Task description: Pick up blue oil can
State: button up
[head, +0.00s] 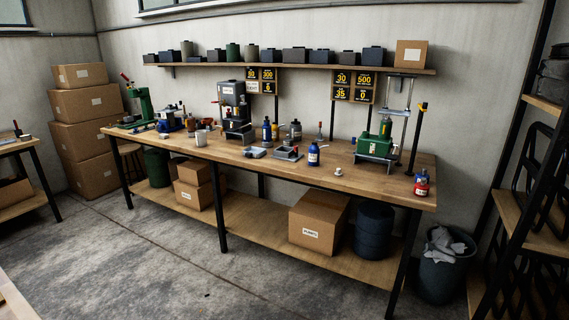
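A small blue can with a dark top (314,155) stands upright near the front edge of the long wooden workbench (330,182), right of the middle. Another blue container with a dark top (266,130) stands further back on the bench, to the left. Both are small in the picture, and I cannot tell for sure which is the oil can. My gripper is not in view.
A grey device (289,153) sits left of the front blue can, a green machine (378,145) to its right. A red can (421,184) is near the right end. Open concrete floor (170,265) lies before the bench; a bin (438,278) stands right.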

aim_at(314, 149)
jog(key=i+l, duration=0.85)
jog(key=i, duration=0.2)
jog(key=i+j, duration=0.1)
jog(key=i, duration=0.2)
jog(key=i+j, duration=0.15)
jog(key=i, duration=0.2)
jog(key=i+j, duration=0.15)
jog(key=j, duration=0.25)
